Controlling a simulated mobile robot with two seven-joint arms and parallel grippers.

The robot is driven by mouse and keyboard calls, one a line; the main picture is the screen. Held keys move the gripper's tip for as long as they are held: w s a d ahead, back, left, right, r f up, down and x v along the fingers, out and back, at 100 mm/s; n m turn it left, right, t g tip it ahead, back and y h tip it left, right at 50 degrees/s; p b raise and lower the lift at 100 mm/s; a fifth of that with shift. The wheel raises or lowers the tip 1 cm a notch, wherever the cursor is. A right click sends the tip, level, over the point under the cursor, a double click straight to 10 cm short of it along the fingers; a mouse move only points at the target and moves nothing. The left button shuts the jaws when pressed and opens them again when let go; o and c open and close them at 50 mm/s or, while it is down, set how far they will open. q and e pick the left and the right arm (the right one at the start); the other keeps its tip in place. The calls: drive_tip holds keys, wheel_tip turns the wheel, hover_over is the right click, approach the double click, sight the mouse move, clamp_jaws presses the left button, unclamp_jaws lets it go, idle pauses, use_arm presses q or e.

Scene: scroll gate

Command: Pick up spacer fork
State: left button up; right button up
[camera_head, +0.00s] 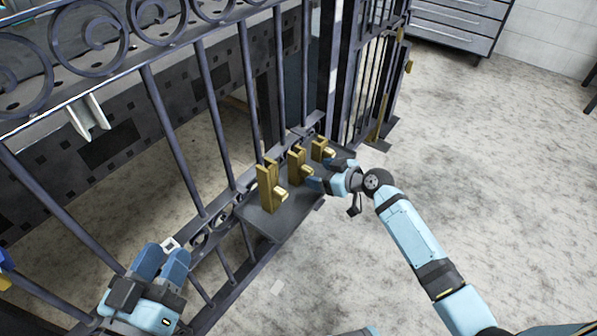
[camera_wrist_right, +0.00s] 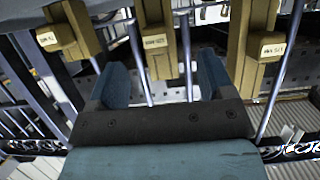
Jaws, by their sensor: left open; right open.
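Three brass-coloured forks stand upright on a dark shelf (camera_head: 258,218) fixed at the gate: a near one (camera_head: 267,188), a middle one (camera_head: 296,163) and a far one (camera_head: 319,150). Each has a small pale labelled tab; the lettering is too small to read surely. My right gripper (camera_head: 330,174) is open and empty beside the middle and far forks. In the right wrist view, the middle fork (camera_wrist_right: 155,40) shows ahead between the open fingers (camera_wrist_right: 163,82), with one fork on either side.
The dark scrollwork gate (camera_head: 172,130) runs diagonally, its bars close behind the shelf. A grey drawer cabinet (camera_head: 455,25) stands at the back. The floor at right is clear.

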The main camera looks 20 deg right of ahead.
sight(302, 168)
drive_tip(key=shift+x, duration=1.25)
drive_tip(key=b+x, duration=0.2)
drive_tip(key=x, duration=0.3)
drive_tip(key=shift+d+b, duration=0.15)
drive_tip(key=shift+b, duration=0.15)
use_arm(q)
drive_tip(key=shift+g, duration=0.9)
drive_tip(key=f, duration=0.4)
drive_tip(key=shift+d+f, duration=0.2)
use_arm(e)
drive_tip(key=shift+r, duration=0.15)
drive_tip(key=c, duration=1.3)
